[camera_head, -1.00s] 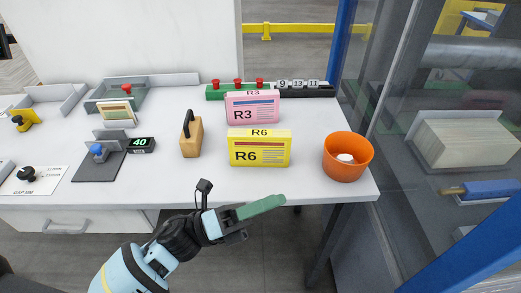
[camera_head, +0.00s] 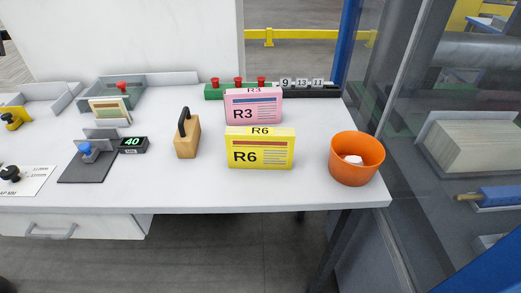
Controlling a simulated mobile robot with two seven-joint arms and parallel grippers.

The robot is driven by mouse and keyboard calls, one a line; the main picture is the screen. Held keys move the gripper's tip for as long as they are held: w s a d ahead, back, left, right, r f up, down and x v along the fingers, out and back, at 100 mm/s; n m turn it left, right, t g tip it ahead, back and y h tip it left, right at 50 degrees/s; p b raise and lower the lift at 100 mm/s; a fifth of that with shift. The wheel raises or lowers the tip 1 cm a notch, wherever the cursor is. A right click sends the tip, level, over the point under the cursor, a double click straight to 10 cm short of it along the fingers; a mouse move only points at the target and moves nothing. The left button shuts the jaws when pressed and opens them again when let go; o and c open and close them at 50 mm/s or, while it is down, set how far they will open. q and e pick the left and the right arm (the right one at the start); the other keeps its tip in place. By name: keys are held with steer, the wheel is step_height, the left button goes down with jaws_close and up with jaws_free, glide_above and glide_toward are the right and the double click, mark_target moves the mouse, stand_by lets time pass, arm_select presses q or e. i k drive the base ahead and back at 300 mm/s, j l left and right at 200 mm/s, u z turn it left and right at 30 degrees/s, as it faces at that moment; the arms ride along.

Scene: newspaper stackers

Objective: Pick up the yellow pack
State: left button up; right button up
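The yellow pack (camera_head: 260,149), marked R6, stands upright near the front of the white table (camera_head: 200,191) in the head view. Its front face and top edge show, and nothing covers it. A pink pack (camera_head: 252,106), marked R3, stands just behind it. Neither of my grippers shows in the head view now.
An orange bin (camera_head: 356,160) with a white item inside stands right of the yellow pack, near the table's right edge. A wooden block with a black handle (camera_head: 187,137) stands to its left. Bare tabletop lies in front. A glass-sided machine (camera_head: 420,120) stands at right.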

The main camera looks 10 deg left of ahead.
mark_target(270, 148)
steer(key=i+j+z, duration=0.2)
steer(key=z, duration=0.15)
steer(key=i+j+z, duration=0.2)
steer(key=z, duration=0.15)
